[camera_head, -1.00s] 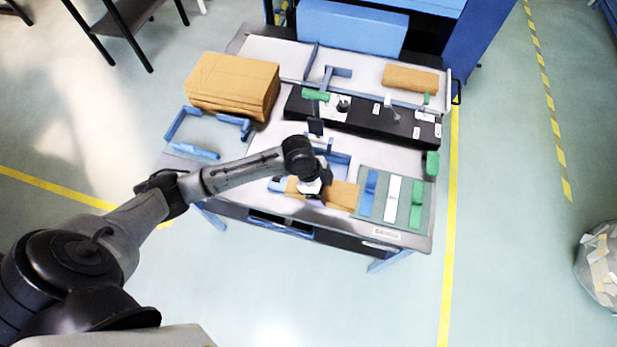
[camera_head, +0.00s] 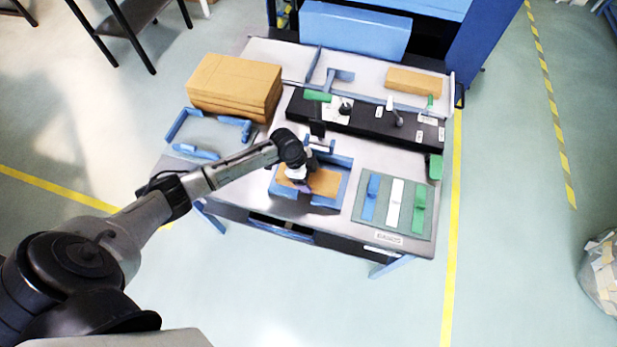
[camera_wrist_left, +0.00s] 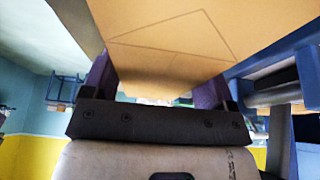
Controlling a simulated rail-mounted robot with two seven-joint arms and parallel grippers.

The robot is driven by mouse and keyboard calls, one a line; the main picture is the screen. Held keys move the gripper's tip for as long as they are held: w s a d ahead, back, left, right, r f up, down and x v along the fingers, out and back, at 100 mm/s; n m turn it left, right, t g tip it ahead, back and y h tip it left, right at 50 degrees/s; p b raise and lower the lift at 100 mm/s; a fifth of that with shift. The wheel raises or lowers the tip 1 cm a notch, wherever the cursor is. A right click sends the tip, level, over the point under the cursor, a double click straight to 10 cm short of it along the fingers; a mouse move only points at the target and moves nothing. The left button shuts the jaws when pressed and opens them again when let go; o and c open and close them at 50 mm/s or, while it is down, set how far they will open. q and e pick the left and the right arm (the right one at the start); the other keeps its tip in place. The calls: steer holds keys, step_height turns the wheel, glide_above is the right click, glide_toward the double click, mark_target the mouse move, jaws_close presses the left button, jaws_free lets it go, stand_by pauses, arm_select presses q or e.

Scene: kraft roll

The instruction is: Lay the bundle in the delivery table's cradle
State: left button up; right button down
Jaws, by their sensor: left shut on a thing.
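The kraft bundle (camera_head: 322,182) is a flat brown piece at the front middle of the table. It lies within the outline of a blue-walled cradle (camera_head: 344,163); I cannot tell whether it rests on the cradle's floor or is just above it. My left gripper (camera_head: 301,179) is shut on the bundle near its left part, pointing down. In the left wrist view the bundle (camera_wrist_left: 165,40) fills the top middle between the fingers, with blue cradle parts at the right. The wrist and fingers hide part of the bundle. My right gripper is not in view.
A grey-green mat (camera_head: 388,222) with blue, white and green bars lies right of the cradle. A kraft stack (camera_head: 235,85) stands at the back left, a blue-edged tray (camera_head: 207,135) in front of it. A black bar (camera_head: 370,120) with knobs lies behind. Another kraft block (camera_head: 413,82) is farther back.

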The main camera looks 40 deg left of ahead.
arm_select(q)
steer(key=shift+f, duration=0.75)
